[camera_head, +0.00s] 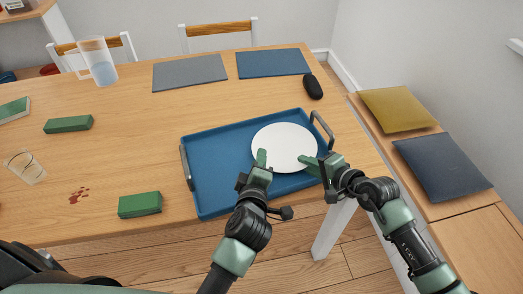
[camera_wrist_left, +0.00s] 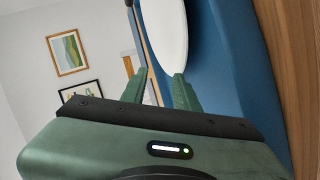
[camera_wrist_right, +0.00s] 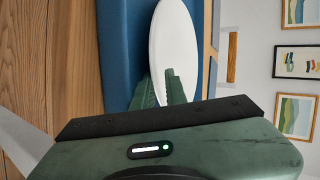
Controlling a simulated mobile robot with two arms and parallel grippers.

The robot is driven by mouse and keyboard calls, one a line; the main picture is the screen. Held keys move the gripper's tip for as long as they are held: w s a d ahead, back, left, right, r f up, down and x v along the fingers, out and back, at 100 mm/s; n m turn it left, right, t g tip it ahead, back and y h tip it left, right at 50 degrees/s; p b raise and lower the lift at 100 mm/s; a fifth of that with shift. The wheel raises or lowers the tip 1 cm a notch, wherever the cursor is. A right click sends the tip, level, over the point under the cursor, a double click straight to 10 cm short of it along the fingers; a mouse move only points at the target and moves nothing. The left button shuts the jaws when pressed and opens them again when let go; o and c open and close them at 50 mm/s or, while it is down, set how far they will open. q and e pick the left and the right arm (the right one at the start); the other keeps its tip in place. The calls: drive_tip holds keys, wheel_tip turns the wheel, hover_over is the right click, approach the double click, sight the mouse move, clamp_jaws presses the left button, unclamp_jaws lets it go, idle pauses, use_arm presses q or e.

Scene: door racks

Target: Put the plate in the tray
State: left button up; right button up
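The round white plate (camera_head: 284,146) lies flat over the right half of the blue tray (camera_head: 218,160); the head view does not clearly show whether it rests on the tray floor. My left gripper (camera_head: 261,157) is at the plate's near left edge, my right gripper (camera_head: 307,161) at its near right edge.
Grey (camera_head: 190,73) and blue (camera_head: 273,63) mats lie at the back, with a black mouse (camera_head: 313,87) beyond the tray. Green blocks (camera_head: 140,204), a glass (camera_head: 27,168) and a jug (camera_head: 98,62) stand at left. A bench with cushions (camera_head: 442,166) is at right.

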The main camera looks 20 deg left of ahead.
use_arm(q)
drive_tip(key=shift+r+v, duration=0.2)
drive_tip(key=shift+v, duration=0.75)
use_arm(e)
drive_tip(key=shift+s+d+f, duration=0.1)
drive_tip(key=shift+d+f, duration=0.1)
drive_tip(key=shift+f, duration=0.4)
use_arm(q)
drive_tip(key=shift+s+r, duration=0.1)
drive_tip(key=shift+r, duration=0.25)
use_arm(e)
drive_tip(key=shift+d+r, duration=0.1)
drive_tip(key=shift+d, duration=0.05)
use_arm(q)
drive_tip(key=shift+a, duration=0.1)
use_arm(e)
drive_tip(key=shift+s+d+r, duration=0.1)
drive_tip(key=shift+d, duration=0.1)
drive_tip(key=v, duration=0.6)
drive_tip(key=shift+r, duration=0.4)
use_arm(q)
drive_tip(key=shift+w+r, duration=0.1)
drive_tip(key=shift+w, duration=0.15)
use_arm(e)
drive_tip(key=shift+s+d+r, duration=0.15)
drive_tip(key=shift+s+r, duration=0.2)
drive_tip(key=shift+r, duration=0.15)
